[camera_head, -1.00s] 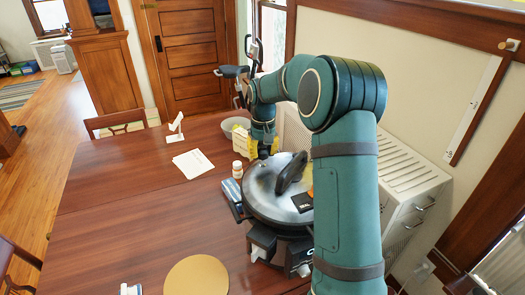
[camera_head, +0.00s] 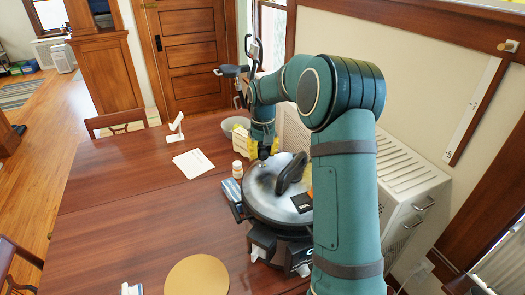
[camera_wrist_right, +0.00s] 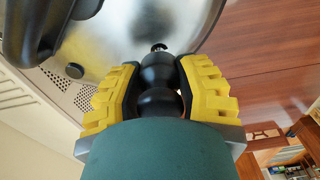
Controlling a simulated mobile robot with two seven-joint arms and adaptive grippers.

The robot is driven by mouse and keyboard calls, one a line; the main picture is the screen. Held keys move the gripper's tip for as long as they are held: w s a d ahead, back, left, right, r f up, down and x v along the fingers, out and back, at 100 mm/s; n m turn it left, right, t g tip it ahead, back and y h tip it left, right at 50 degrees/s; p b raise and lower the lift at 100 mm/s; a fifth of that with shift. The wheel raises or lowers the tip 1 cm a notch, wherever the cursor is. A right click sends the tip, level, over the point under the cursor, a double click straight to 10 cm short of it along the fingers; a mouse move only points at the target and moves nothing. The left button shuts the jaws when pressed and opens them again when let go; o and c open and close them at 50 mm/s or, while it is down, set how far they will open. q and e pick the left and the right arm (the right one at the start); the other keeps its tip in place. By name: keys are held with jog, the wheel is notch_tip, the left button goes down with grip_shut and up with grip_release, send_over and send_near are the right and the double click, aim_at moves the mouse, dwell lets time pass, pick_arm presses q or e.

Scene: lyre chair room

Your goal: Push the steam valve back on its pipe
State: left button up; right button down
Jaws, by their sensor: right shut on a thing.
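A pressure cooker with a round, shiny metal lid (camera_head: 262,205) stands on the wooden table. A dark handle (camera_head: 291,172) rises from the lid. My right gripper (camera_head: 264,150) is at the lid's far edge. In the right wrist view its yellow fingers (camera_wrist_right: 160,88) are shut on the black, rounded steam valve (camera_wrist_right: 158,72). A small metal tip shows at the valve's end, in front of the lid (camera_wrist_right: 125,45). I cannot tell whether the valve touches its pipe. In the head view the gripper hides the valve. My left gripper is not in view.
A white pill bottle (camera_head: 238,169) and a blue-white box (camera_head: 232,189) stand left of the cooker. A grey bowl (camera_head: 234,124) is behind my gripper. A gold disc (camera_head: 197,276) lies in front. A white slatted cabinet (camera_head: 404,180) is right. The table's left is mostly clear.

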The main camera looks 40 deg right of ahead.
aim_at(263, 159)
jog(key=shift+f+b, duration=0.8)
jog(key=shift+f, duration=0.8)
dwell(0.6)
jog(key=c, duration=0.6)
grip_release()
notch_tip(263, 159, up, 12)
jog(key=shift+s+r, duration=0.1)
dwell(0.4)
